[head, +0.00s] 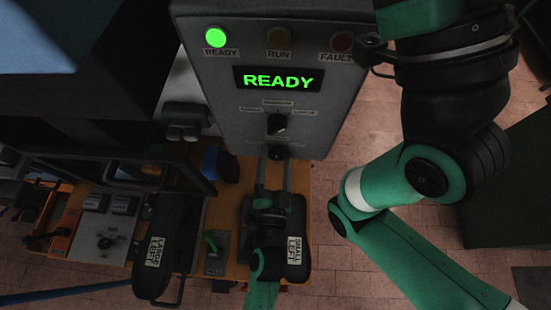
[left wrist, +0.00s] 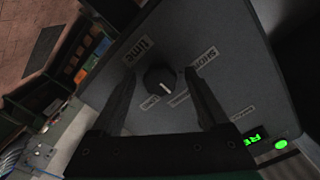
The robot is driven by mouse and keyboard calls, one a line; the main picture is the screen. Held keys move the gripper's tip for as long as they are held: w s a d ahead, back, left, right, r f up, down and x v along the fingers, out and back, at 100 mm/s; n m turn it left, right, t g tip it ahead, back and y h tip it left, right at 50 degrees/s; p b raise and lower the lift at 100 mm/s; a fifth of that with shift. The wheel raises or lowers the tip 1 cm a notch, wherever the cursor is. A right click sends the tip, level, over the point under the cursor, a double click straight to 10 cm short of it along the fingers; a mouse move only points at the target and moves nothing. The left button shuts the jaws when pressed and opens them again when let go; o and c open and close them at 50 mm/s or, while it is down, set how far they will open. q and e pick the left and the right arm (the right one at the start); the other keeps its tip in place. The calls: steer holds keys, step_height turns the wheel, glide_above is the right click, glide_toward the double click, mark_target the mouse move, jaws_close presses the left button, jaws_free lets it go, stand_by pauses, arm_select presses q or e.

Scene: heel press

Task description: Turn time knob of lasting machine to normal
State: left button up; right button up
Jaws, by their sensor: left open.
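The lasting machine (head: 345,20) has a grey front panel. In the left wrist view the time knob (left wrist: 160,79) stands near a "time" label, with small labels reading "short" and "long" and another too small to read. Its white mark points down and to the right there; which label it meets I cannot tell. My left gripper (head: 273,162) is open, its fingers pointing at the panel. Its fingertips (left wrist: 160,72) appear on either side of the knob, with gaps. My right gripper is not in view.
A green READY lamp (head: 216,38) and a READY display (head: 278,79) are lit. Black lasts marked "large left" (head: 156,250) and "small left" (head: 294,250) lie on the wooden bench below. My right arm occupies the right side.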

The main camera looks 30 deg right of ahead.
arm_select(q)
steer(key=v, duration=1.1)
steer(key=shift+s+a+b, duration=0.2)
steer(key=shift+s+b, duration=0.05)
steer(key=shift+b, duration=0.2)
